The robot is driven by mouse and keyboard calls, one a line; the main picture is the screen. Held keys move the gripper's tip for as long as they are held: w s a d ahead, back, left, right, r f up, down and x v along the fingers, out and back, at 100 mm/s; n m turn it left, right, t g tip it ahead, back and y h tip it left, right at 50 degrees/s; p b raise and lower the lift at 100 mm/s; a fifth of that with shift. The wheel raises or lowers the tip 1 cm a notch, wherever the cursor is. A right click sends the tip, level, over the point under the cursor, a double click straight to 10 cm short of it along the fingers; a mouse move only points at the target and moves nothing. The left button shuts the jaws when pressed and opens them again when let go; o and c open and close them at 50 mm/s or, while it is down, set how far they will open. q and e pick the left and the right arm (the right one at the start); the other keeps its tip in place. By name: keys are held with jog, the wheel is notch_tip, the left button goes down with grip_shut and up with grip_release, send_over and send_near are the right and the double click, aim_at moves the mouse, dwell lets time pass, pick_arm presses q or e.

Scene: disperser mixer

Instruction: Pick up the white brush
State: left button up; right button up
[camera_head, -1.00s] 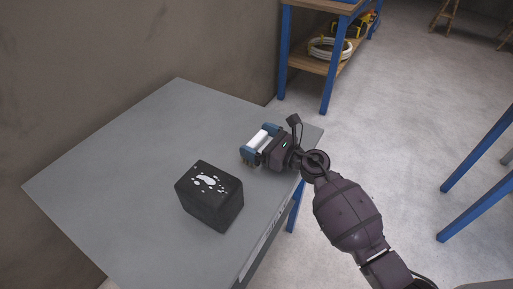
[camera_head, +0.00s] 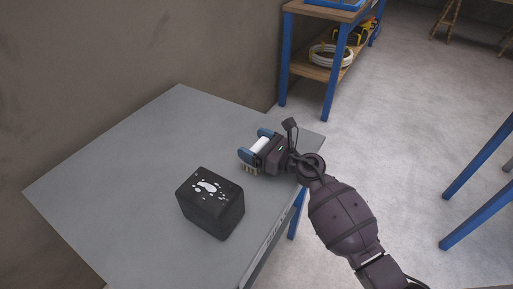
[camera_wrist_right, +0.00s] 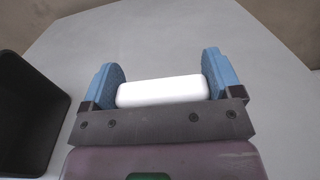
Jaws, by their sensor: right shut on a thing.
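The white brush (camera_head: 261,144) is at the far right part of the grey table, between the blue fingers of my right gripper (camera_head: 257,145). The rest of the brush is hidden by the gripper. I cannot tell whether the bristles touch the table. My left gripper is not in view.
A blue-legged shelf (camera_head: 330,75) stands behind. The table's left side is clear.

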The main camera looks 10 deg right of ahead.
aim_at(255, 143)
pick_arm(q)
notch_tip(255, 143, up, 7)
jog(key=p, duration=0.8)
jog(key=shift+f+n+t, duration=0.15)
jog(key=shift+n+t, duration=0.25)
pick_arm(e)
notch_tip(255, 143, up, 20)
